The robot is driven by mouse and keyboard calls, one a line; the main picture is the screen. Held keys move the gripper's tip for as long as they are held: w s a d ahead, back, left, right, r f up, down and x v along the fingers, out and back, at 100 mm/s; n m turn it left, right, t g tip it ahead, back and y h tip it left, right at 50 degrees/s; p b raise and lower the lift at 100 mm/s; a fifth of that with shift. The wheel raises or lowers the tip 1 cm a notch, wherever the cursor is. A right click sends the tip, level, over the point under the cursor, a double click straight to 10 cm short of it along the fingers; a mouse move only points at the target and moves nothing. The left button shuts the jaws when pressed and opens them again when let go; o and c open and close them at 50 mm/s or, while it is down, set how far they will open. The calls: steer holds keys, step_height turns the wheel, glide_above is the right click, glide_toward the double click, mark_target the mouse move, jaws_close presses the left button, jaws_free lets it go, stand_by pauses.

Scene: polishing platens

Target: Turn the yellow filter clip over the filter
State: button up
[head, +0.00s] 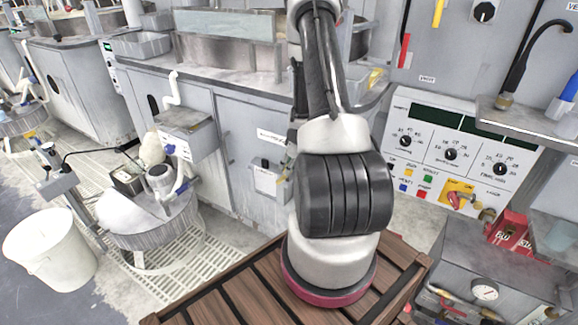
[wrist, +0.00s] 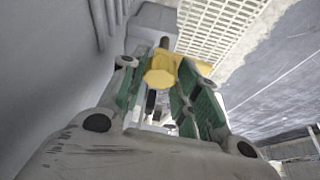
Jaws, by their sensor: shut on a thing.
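The yellow filter clip (wrist: 160,69) shows in the wrist view as a faceted yellow piece between the green-padded fingers of my gripper (wrist: 164,72). My gripper is shut on it. A short dark rod (wrist: 165,43) shows just beyond the clip, close to a grey block (wrist: 155,20). I cannot make out the filter for certain. In the head view my arm hides most of the gripper and the clip. A light grey box (head: 268,181) on the cabinet front sits just left of the arm there.
A wooden slatted platform (head: 250,297) lies around my arm's base. A control panel (head: 450,145) and a gauge box (head: 484,275) stand at right. A round polishing unit (head: 150,240) and a white bucket (head: 50,250) stand at left. A pale grating (head: 200,245) covers the floor between.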

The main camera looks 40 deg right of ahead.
mark_target(279, 181)
steer(key=m, duration=0.2)
steer(key=m+h, duration=0.1)
steer(key=m, duration=0.1)
steer(key=shift+a+h, duration=0.2)
steer(key=shift+h, duration=0.1)
steer(key=m+h, duration=0.1)
steer(key=m, duration=0.3)
steer(key=shift+w+a+m+h, duration=0.15)
steer(key=shift+m+h, duration=0.15)
steer(key=shift+h, duration=0.1)
steer(key=m+g+h, duration=0.1)
steer(key=m, duration=0.3)
steer(key=shift+w, duration=0.1)
steer(key=shift+w+a+m+g+h, duration=0.1)
steer(key=shift+m+g+h, duration=0.3)
steer(key=shift+m, duration=0.7)
steer(key=shift+w+a+m+g+h, duration=0.15)
steer(key=shift+m+g, duration=0.35)
steer(key=shift+m, duration=0.6)
steer(key=shift+s+d, duration=0.1)
steer(key=shift+s, duration=0.05)
steer(key=o, duration=1)
steer(key=v, duration=1.2)
steer(key=shift+m, duration=0.4)
